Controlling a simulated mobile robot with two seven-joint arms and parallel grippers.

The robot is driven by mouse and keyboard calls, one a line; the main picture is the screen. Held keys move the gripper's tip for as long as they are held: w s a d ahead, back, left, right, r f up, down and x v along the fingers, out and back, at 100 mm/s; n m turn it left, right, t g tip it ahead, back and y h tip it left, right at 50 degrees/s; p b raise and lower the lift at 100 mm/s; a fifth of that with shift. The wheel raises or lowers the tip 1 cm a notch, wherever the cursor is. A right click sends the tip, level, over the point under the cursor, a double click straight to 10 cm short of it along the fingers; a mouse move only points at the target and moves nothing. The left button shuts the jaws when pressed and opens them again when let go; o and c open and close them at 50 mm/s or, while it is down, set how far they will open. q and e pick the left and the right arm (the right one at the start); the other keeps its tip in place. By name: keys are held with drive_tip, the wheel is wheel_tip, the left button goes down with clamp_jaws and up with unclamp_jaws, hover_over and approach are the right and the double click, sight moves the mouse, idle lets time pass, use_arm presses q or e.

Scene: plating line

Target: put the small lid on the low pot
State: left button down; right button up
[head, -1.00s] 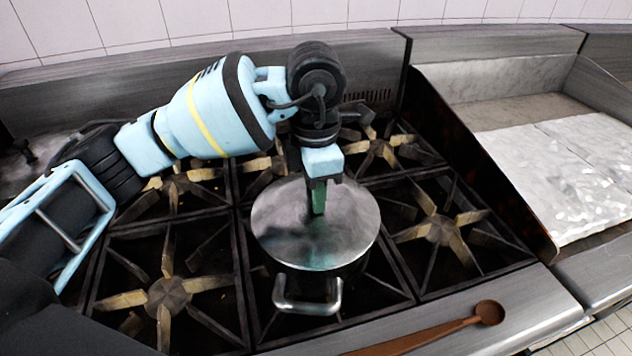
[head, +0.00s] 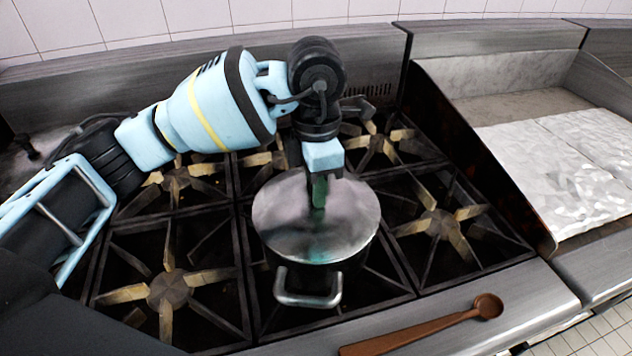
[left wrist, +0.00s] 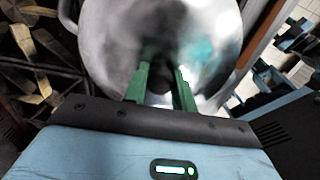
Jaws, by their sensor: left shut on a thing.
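The small lid (head: 290,222) is a round, shiny metal disc. In the head view it lies over the top of the low pot (head: 312,285), a metal pot with a loop handle facing me, on the front middle burner. My left gripper (head: 319,192) points down at the lid's middle, its green fingers shut there, likely on a knob that they hide. The left wrist view shows the lid (left wrist: 110,40) filling the upper middle and the green fingers (left wrist: 160,85) against its centre. Whether the lid touches the pot's rim all round cannot be told. My right gripper is not in view.
The black stove grates (head: 168,290) around the pot are empty. A wooden spoon (head: 420,330) lies on the front ledge. A dark upright panel (head: 480,150) divides the stove from a flat metal griddle (head: 560,170) on the right.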

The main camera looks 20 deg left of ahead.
use_arm(q)
drive_tip(key=shift+f, duration=0.3)
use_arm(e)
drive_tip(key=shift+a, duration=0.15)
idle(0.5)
use_arm(q)
drive_tip(key=c, duration=0.6)
unclamp_jaws()
drive_tip(key=shift+r, duration=0.6)
drive_tip(key=shift+r+p, duration=1)
drive_tip(key=shift+r, duration=1.25)
drive_tip(key=shift+r+p, duration=0.3)
drive_tip(key=shift+r, duration=0.85)
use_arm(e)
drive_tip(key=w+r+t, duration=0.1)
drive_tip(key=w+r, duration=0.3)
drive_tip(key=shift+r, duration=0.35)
